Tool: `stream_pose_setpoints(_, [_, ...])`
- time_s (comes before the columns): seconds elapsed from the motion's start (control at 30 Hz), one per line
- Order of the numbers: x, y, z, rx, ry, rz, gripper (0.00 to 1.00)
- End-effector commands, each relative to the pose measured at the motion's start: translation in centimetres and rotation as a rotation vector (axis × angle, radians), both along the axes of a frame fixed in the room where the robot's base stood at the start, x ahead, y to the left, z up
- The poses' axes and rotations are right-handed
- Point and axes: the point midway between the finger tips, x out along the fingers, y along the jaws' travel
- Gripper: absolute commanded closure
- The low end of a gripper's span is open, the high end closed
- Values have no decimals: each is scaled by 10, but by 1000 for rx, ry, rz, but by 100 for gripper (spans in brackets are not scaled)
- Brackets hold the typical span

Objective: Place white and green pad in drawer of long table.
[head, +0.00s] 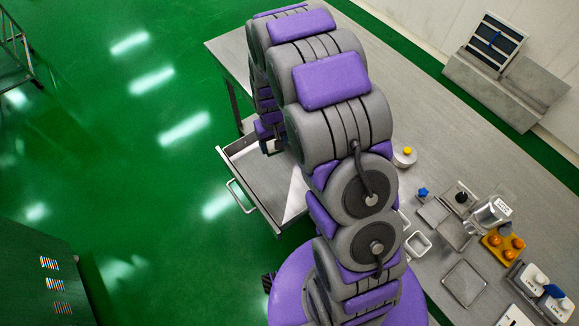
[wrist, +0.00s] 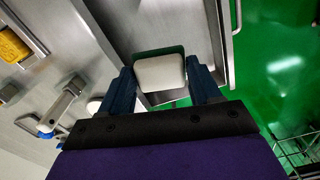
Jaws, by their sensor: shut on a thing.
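The white and green pad (wrist: 158,72) is in my gripper (wrist: 160,76) in the wrist view. The blue fingers are shut on its two sides, with its white face showing and a green edge along the top. The long table (head: 430,160) has a grey metal top. Its drawer (head: 262,182) is pulled open on the left side in the head view. The drawer also shows beyond the pad in the wrist view (wrist: 190,25). The pad overlaps the drawer in that picture; its height above it is unclear. My arm hides the gripper and pad in the head view.
A white round pot with a yellow knob (head: 404,157), a metal jar (head: 490,212), an orange tray (head: 505,246) and several small trays stand on the table. The drawer handle (head: 240,197) sticks out left. Green floor is free to the left.

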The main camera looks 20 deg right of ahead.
Motion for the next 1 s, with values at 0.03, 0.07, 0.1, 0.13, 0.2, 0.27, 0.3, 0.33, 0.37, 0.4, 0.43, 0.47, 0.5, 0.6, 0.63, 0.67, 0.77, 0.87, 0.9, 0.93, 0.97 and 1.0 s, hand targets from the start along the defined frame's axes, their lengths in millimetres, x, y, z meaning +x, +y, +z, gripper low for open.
stream_pose_setpoints(0.03, [-15,1,-23,3,14,19,66])
stream_pose_setpoints(0.07, [-22,1,-35,5,11,31,66])
stream_pose_setpoints(0.1, [-31,3,-50,6,11,49,66])
stream_pose_setpoints(0.13, [-39,3,-61,6,10,61,66])
stream_pose_setpoints(0.2, [-57,4,-85,7,11,91,66])
stream_pose_setpoints(0.27, [-72,5,-101,4,8,114,66])
stream_pose_setpoints(0.3, [-82,6,-110,2,9,129,66])
stream_pose_setpoints(0.33, [-87,7,-116,0,6,139,66])
stream_pose_setpoints(0.37, [-94,8,-122,-3,7,149,66])
stream_pose_setpoints(0.4, [-101,9,-128,-5,6,161,66])
stream_pose_setpoints(0.43, [-106,10,-132,-9,7,168,66])
stream_pose_setpoints(0.47, [-111,11,-135,-11,8,174,66])
stream_pose_setpoints(0.5, [-115,11,-139,-12,6,181,66])
stream_pose_setpoints(0.6, [-119,13,-144,-17,-1,194,66])
stream_pose_setpoints(0.63, [-118,13,-145,-18,-2,196,66])
stream_pose_setpoints(0.67, [-116,12,-145,-18,-3,197,66])
stream_pose_setpoints(0.77, [-102,9,-148,-17,-4,196,66])
stream_pose_setpoints(0.87, [-80,5,-150,-17,-8,194,66])
stream_pose_setpoints(0.9, [-73,3,-151,-15,-5,194,66])
stream_pose_setpoints(0.93, [-67,2,-152,-14,-4,194,66])
stream_pose_setpoints(0.97, [-60,0,-152,-14,-7,194,66])
stream_pose_setpoints(1.0, [-51,-1,-153,-14,-8,194,66])
